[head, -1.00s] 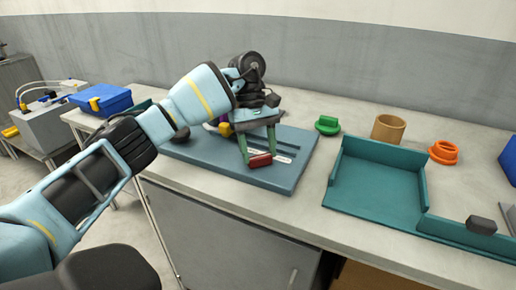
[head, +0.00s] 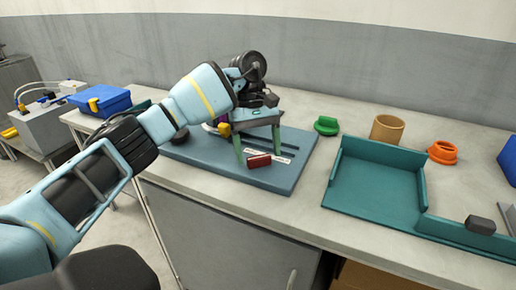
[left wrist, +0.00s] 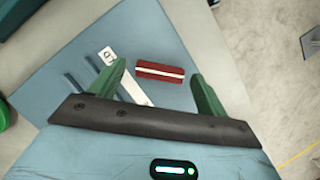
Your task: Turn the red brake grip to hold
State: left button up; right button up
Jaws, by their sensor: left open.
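The red brake grip (head: 259,161) is a short red bar on the blue-grey base board (head: 205,158). In the left wrist view the grip (left wrist: 160,71) carries a white stripe along its length. My left gripper (head: 258,153) points down over it with green fingers apart. In the left wrist view the grip lies between the fingertips (left wrist: 157,72), with a gap on each side. White labels (head: 284,159) lie beside the grip on the board; I cannot read them fully. My right gripper is not in view.
To the right are a green part (head: 326,126), a tan cylinder (head: 389,129), an orange ring (head: 442,153) and a teal tray (head: 333,195). A blue box (head: 101,100) stands at the left.

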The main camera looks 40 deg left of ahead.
pick_arm(q)
jog(key=p+v, duration=0.1)
jog(key=v, duration=0.6)
jog(key=shift+a+r+p, duration=0.15)
jog(key=shift+r+p, duration=0.2)
jog(key=shift+p, duration=0.05)
jog(key=shift+w, duration=0.1)
